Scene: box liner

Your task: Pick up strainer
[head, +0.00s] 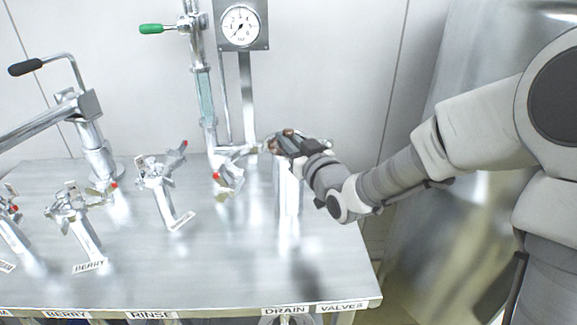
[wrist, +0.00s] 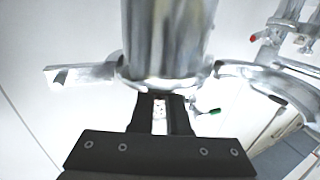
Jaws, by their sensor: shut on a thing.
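The strainer, a shiny metal cylinder with a wider collar (head: 288,195), is upright at the right part of the metal table. My gripper (head: 282,146) is at its top end and shut on it. In the wrist view the cylinder (wrist: 165,40) fills the top middle, with the collar and a flat metal tab to its left. The dark fingers (wrist: 162,100) meet the collar's near side. Part of the strainer's top is hidden by my gripper in the head view. I cannot tell whether its lower end touches the table.
The metal table (head: 330,270) has labels along its front edge. A pressure gauge (head: 240,25) on a pipe with a green-handled valve (head: 152,29) stands behind, left of my gripper. Several red-tipped valve fittings (head: 160,175) stand further left. The table's front right is clear.

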